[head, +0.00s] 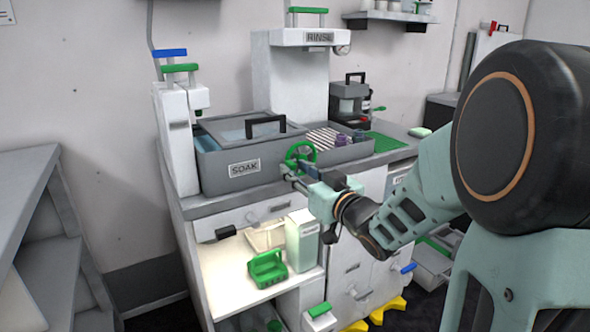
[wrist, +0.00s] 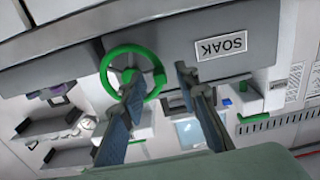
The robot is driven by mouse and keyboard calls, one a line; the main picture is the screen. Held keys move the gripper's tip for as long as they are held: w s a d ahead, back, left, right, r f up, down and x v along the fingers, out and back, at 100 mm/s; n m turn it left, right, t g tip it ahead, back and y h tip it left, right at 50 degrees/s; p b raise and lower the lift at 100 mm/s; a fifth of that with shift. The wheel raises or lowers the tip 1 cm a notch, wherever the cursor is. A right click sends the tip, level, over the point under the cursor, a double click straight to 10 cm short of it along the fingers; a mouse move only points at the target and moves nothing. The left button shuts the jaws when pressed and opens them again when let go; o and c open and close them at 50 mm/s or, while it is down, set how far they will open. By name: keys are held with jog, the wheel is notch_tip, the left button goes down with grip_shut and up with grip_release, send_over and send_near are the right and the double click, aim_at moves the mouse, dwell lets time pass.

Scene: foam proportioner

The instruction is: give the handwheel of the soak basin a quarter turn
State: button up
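The soak basin (head: 215,178) is a grey box with a lid and a SOAK label, standing on the counter. Its green handwheel (head: 301,151) is at the right end of its front. In the wrist view the handwheel (wrist: 106,66) appears as a green ring on the grey basin front (wrist: 180,48). My gripper (head: 298,174) is just in front of the wheel; in the wrist view my gripper (wrist: 158,74) has its fingers apart. One fingertip overlaps the inside of the ring and the other is outside its rim, so the rim appears between them. Contact cannot be told.
A RINSE unit (head: 300,80) stands behind, with a striped rack (head: 325,138) beside the basin. A white dispenser with green and blue levers (head: 178,130) is at the left. Below are an open shelf with a green caddy (head: 268,270) and a white container (head: 302,240).

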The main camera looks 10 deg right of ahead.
jog(key=v, duration=1.1)
jog(key=shift+w+a, duration=0.1)
jog(key=shift+a, duration=0.05)
